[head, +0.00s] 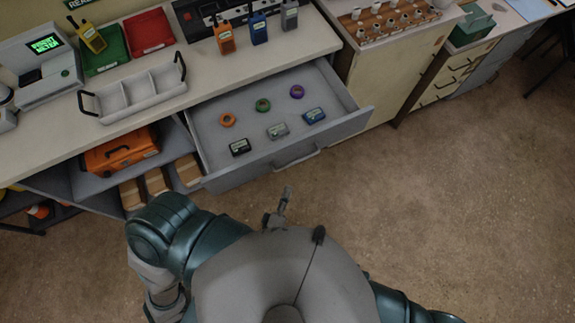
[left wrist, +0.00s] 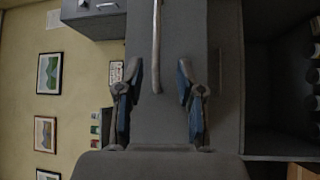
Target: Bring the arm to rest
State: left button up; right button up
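My left gripper (head: 281,204) shows small and partly hidden by my body in the head view, in front of the open drawer. In the left wrist view its two blue-padded fingers stand apart (left wrist: 159,85), with nothing between them. Beyond them is the grey drawer front with its bar handle (left wrist: 156,45); the gripper looks apart from the handle. The drawer (head: 247,167) is pulled out and holds tape rings, orange (head: 227,120), green (head: 263,105) and purple (head: 297,91), and black (head: 240,147), grey (head: 277,131) and blue (head: 314,115) packs. My right gripper is out of view.
The counter holds a white divided tray (head: 139,92), red (head: 148,32) and green (head: 103,52) bins, and several radios. An orange case (head: 120,149) sits on the shelf below. A cabinet (head: 387,70) stands right of the drawer. Brown floor (head: 450,190) is clear at right.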

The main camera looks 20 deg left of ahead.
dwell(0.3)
pick_arm(q)
notch_tip(320, 180, down, 22)
jog(key=s+d+m+g+h, duration=0.1)
jog(key=m+g+h, duration=0.4)
jog(key=m+g, duration=0.65)
jog(key=s+a+f+m+g+y, duration=0.3)
jog(key=s+a+f+m+g, duration=0.3)
jog(key=s+a+f+m, duration=0.2)
jog(key=s+a+f, duration=0.2)
jog(key=s+f, duration=0.1)
jog(key=f, duration=0.1)
jog(key=shift+a+f, duration=0.25)
jog(key=shift+a, duration=0.15)
jog(key=shift+s, duration=0.1)
